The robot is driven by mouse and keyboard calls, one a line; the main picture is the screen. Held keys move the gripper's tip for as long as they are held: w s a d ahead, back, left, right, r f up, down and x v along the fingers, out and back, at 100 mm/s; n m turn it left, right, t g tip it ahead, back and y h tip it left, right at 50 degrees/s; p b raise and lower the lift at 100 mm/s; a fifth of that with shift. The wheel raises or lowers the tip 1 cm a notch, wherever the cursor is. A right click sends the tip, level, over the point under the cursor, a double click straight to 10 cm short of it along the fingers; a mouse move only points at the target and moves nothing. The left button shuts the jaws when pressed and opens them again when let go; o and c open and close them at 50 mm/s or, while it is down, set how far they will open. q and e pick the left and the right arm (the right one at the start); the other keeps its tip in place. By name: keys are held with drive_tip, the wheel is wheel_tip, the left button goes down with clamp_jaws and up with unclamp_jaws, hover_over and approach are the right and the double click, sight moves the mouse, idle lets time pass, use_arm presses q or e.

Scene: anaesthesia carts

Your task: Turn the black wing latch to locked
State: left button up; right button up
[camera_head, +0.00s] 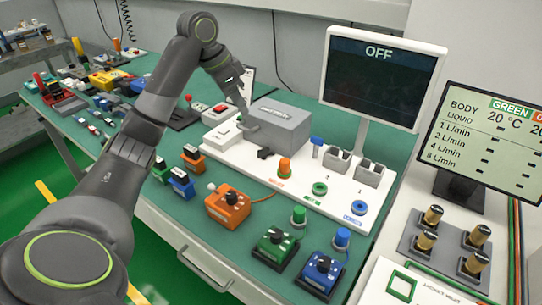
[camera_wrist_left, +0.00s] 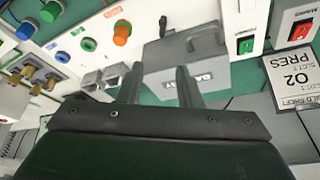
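The black wing latch (camera_head: 265,153) sits low on the front of the grey box (camera_head: 288,131). In the left wrist view, the latch (camera_wrist_left: 163,26) stands out from the box (camera_wrist_left: 186,62), beside a grey handle (camera_wrist_left: 205,37). My left gripper (camera_head: 245,108) is above and behind the latch, at the left end of the box. In the left wrist view, its two fingers (camera_wrist_left: 158,70) are apart with nothing between them. The latch appears beyond the fingertips, with no contact visible. My right gripper is in neither view.
The white panel (camera_head: 233,147) holds an orange knob (camera_head: 285,167), green and blue knobs and grey sockets. A screen reading OFF (camera_head: 380,80) stands behind it. Orange, green and blue boxes with black knobs sit on the green bench in front.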

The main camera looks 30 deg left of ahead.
use_arm(q)
drive_tip(key=b, duration=0.5)
approach(265, 149)
drive_tip(key=x, duration=0.9)
drive_tip(key=shift+w+r, duration=0.15)
drive_tip(key=shift+w, duration=0.05)
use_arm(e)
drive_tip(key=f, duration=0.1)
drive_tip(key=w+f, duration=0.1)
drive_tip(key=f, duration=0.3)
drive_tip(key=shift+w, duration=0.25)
use_arm(q)
clamp_jaws()
